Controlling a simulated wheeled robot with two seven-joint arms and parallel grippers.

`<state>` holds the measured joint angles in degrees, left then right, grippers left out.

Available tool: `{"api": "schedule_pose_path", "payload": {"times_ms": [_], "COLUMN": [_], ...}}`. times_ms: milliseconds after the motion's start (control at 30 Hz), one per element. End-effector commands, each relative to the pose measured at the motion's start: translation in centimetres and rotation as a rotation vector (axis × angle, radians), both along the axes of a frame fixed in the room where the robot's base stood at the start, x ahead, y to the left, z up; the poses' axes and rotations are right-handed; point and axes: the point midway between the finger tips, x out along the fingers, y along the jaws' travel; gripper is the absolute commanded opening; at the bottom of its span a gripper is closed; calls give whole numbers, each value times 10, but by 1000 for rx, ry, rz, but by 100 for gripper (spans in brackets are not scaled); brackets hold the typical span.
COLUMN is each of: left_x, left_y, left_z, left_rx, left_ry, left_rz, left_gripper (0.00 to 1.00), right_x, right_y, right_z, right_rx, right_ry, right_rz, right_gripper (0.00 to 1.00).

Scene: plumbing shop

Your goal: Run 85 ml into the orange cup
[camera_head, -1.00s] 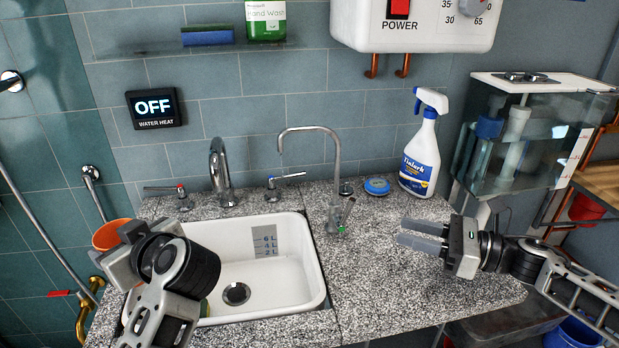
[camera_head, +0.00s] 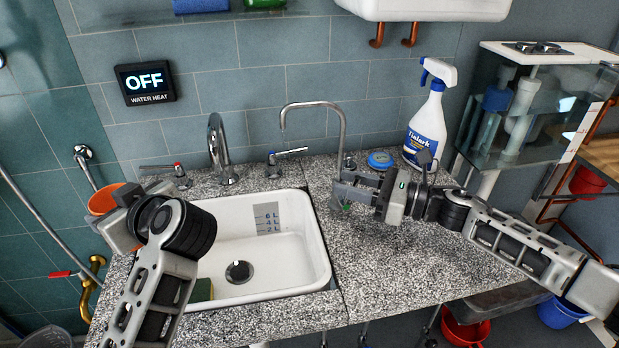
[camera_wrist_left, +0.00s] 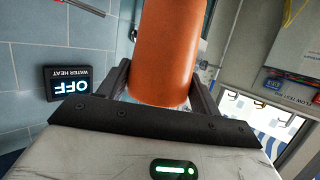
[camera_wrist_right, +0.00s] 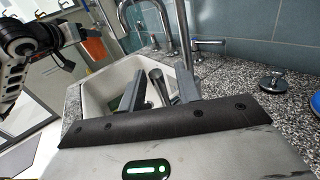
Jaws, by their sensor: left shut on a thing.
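My left gripper (camera_head: 122,215) is shut on the orange cup (camera_head: 105,197), left of the sink. The cup also fills the space between the fingers in the left wrist view (camera_wrist_left: 166,50); its inside is hidden there. A slim gooseneck tap (camera_head: 343,130) stands on the counter right of the basin.
The white sink (camera_head: 265,240) has a litre scale, a drain and a larger tap (camera_head: 218,150) behind it. A spray bottle (camera_head: 427,120) and blue tin (camera_head: 380,160) stand behind my right arm. The water-heat display (camera_head: 145,84) reads OFF. The front counter is clear.

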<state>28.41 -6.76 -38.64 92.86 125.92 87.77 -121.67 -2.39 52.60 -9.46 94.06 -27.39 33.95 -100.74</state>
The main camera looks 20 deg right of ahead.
Motion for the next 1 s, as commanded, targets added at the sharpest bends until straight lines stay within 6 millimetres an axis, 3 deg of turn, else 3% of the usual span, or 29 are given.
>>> {"api": "schedule_pose_path", "payload": {"times_ms": [467, 600, 767, 1000], "left_x": [0, 0, 0, 0], "left_y": [0, 0, 0, 0], "left_z": [3, 3, 4, 28], "left_rx": [-1, -1, -1, -1], "left_ry": [-2, -2, -2, -2], "left_rz": [-1, -1, -1, -1], "left_gripper": [42, 42, 42, 42], "right_x": [10, 10, 10, 12], "right_y": [9, 9, 9, 19], "right_z": [0, 0, 1, 5], "right_rx": [-1, -1, -6, -178], "right_ry": [0, -1, 0, 42], "right_rz": [1, 1, 1, 5], "right_gripper": [33, 0, 0, 0]}}
